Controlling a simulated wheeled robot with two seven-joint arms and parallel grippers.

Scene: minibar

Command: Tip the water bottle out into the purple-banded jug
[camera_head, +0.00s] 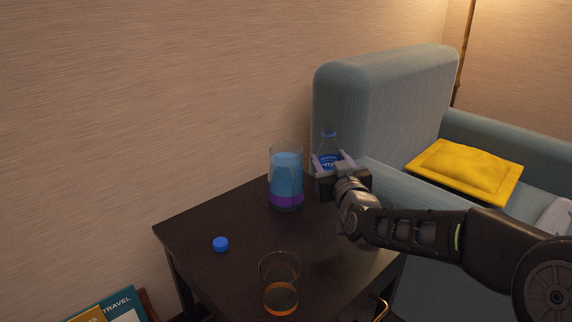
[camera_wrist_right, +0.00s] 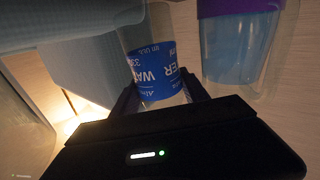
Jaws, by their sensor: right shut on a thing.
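The purple-banded jug (camera_head: 285,199) stands upright on the dark table, with blue liquid filling most of it. It also shows upside down in the right wrist view (camera_wrist_right: 240,45). The water bottle (camera_head: 328,142) is clear with a blue label and a blue ring at its neck. It is upright, just right of the jug and apart from it. My right gripper (camera_head: 331,163) is shut around the bottle at its label, which also shows in the right wrist view (camera_wrist_right: 155,76). The gripper hides the bottle's lower part, and I cannot tell its water level. My left gripper is not in view.
A blue cap (camera_head: 220,244) lies on the table (camera_head: 240,274) at the left. A glass with an orange base (camera_head: 280,297) stands near the front. A blue-grey armchair (camera_head: 385,90) with a yellow cushion (camera_head: 465,172) stands close behind and right.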

